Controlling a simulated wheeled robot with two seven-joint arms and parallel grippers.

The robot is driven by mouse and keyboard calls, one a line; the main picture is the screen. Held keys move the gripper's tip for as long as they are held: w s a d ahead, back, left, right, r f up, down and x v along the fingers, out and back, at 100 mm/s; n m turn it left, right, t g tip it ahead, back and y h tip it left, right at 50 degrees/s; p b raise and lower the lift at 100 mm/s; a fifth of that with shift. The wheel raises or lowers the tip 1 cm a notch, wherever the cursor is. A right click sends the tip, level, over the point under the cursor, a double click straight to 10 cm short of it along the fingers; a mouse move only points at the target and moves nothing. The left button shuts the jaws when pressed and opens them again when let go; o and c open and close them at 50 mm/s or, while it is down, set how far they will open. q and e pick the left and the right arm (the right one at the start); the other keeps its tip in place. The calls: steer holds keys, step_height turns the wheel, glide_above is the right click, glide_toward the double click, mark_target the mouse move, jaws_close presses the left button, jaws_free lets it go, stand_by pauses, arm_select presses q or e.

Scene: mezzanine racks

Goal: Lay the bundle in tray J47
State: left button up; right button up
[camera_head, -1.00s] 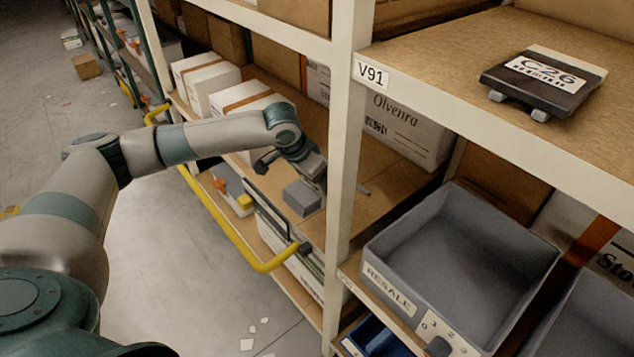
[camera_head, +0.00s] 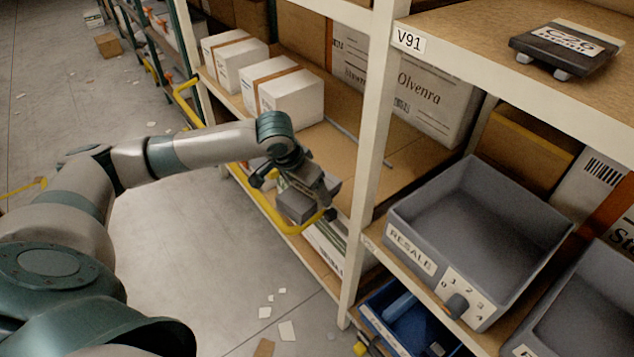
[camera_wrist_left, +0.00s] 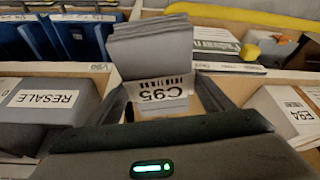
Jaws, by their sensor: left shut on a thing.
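My left gripper (camera_head: 306,192) is shut on a grey layered bundle (camera_head: 295,205), just outside the rack's front edge near the yellow rail. In the left wrist view the bundle (camera_wrist_left: 150,50) sits between the fingers, with a white tag reading C95 upside down. No label reading J47 is legible. A grey tray (camera_head: 395,222) marked RESALE stands on the rack to the right of my gripper and looks empty. A blue tray (camera_head: 385,338) sits below it, with blue things inside. My right gripper is not in view.
A white rack post (camera_head: 368,165) stands between my gripper and the grey tray. A yellow rail (camera_head: 262,205) runs beside the gripper. White boxes (camera_head: 292,100) stand on the shelf behind. A dark device (camera_head: 565,48) lies on the upper shelf. Open floor is at left.

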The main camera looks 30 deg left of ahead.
mark_target(297, 197)
arm_select(q)
steer(key=shift+n+y, duration=0.3)
steer(key=shift+n, duration=0.5)
steer(key=s, duration=0.4)
steer(key=shift+a+f, duration=0.15)
steer(key=shift+a, duration=0.15)
steer(key=shift+s+d+n, duration=0.5)
steer(key=shift+s+d, duration=0.3)
steer(key=shift+s, duration=0.15)
steer(key=d, duration=1.2)
steer(key=shift+s+d+m, duration=0.15)
steer(key=shift+s+m, duration=0.15)
steer(key=shift+s, duration=0.1)
steer(key=shift+f, duration=0.1)
